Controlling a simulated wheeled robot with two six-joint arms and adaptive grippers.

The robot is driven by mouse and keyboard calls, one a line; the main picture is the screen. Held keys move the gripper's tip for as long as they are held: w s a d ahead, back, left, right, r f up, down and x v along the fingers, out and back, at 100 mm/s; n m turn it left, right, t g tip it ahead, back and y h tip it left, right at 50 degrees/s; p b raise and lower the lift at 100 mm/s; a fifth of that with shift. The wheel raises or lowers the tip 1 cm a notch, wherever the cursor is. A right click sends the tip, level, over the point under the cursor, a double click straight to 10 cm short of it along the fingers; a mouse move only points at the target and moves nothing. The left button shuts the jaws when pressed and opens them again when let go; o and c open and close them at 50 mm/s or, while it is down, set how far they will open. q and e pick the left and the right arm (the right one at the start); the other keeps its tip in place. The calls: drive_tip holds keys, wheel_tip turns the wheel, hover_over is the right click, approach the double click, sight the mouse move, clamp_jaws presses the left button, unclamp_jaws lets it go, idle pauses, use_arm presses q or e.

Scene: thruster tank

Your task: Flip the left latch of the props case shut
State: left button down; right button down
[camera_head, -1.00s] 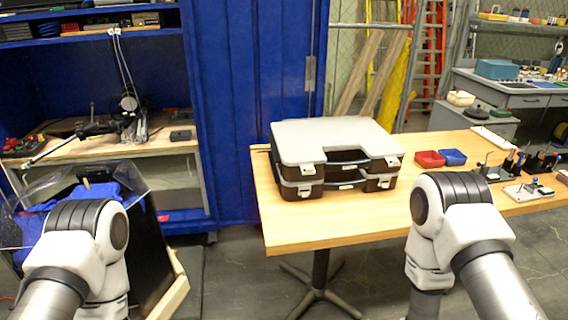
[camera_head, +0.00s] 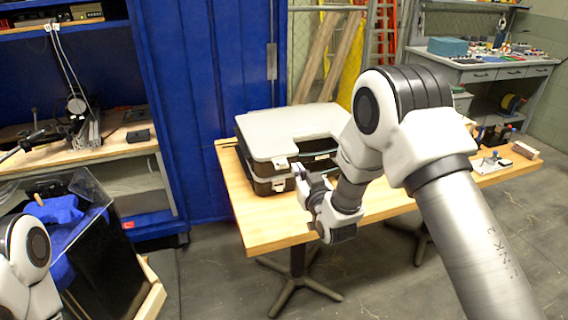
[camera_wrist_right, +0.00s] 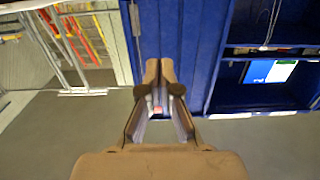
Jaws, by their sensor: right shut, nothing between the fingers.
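The props case, a dark brown case with a pale grey lid (camera_head: 290,124), lies on the wooden table. It looks like two stacked layers. On its front left are a white upper latch (camera_head: 281,163) and a lower latch (camera_head: 279,186); whether they are flipped up or down is too small to tell. My right gripper (camera_head: 298,170) is in front of the case, close to these latches, shut and empty. My arm hides the case's right front. In the right wrist view the shut fingers (camera_wrist_right: 160,66) meet, with no case visible. My left gripper is out of view.
The wooden table (camera_head: 253,222) has bare room at its front left. A blue cabinet (camera_head: 215,100) stands behind it. Small tools and a stand (camera_head: 490,162) are on the table's right end. A clear-sided tank with blue cloth (camera_head: 60,212) is at the left.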

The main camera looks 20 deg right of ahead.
drive_tip(key=p, duration=0.2)
hover_over(281, 162)
drive_tip(key=s, duration=0.4)
drive_tip(key=f, duration=0.2)
drive_tip(key=w+f, duration=0.1)
drive_tip(key=f, duration=0.1)
drive_tip(key=shift+w+d+p, duration=0.1)
drive_tip(key=shift+d+p, duration=0.25)
